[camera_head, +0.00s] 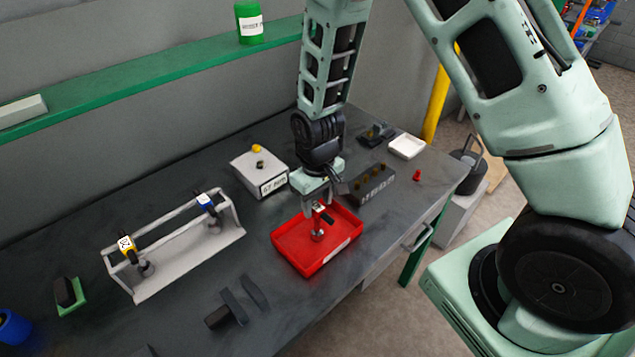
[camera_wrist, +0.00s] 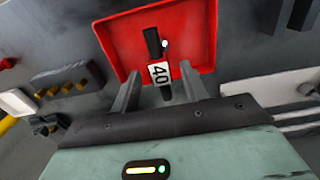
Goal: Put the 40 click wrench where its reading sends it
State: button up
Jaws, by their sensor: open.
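The 40 click wrench (camera_wrist: 152,42) is dark with a white "40" tag and shows over the red tray (camera_wrist: 194,20) in the wrist view. In the head view, its small round end (camera_head: 317,236) shows in the red tray (camera_head: 300,261), below my gripper (camera_head: 318,205). In the wrist view, my gripper (camera_wrist: 160,88) is open, with one finger on each side of the tagged part; I cannot tell whether they touch it. A pale box (camera_head: 247,168) behind the tray bears a white label (camera_head: 273,186) that seems to read "67" with a unit; the digits are small.
A pale rack (camera_head: 190,247) at left holds yellow-tagged (camera_head: 126,244) and blue-tagged (camera_head: 205,201) tools. A grey block with brass pegs (camera_head: 376,188), a white tray (camera_head: 406,146) and a red piece (camera_head: 417,175) are at right. Dark tools (camera_head: 233,306) lie in front.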

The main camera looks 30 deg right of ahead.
notch_tip(320, 180, up, 7)
jog(key=shift+r+b, duration=0.15)
jog(key=shift+b, duration=0.7)
jog(key=shift+s+a+r, duration=0.1)
jog(key=shift+a+r, duration=0.05)
jog(key=shift+r, duration=0.15)
jog(key=s+a+r+n, duration=0.1)
jog(key=s+a+r, duration=0.2)
jog(key=s, duration=0.4)
jog(key=s+a+r+n, duration=0.2)
jog(key=s+a+r, duration=0.1)
jog(key=s, duration=0.4)
jog(key=s+a+r+n, duration=0.1)
jog(key=s+a+r, duration=0.2)
jog(key=s, duration=0.3)
jog(key=shift+s+a+r+n+y, duration=0.2)
jog(key=shift+s+r+n+y, duration=0.15)
jog(key=shift+r, duration=0.5)
jog(key=shift+f, duration=0.1)
notch_tip(320, 180, down, 5)
jog(key=b, duration=0.5)
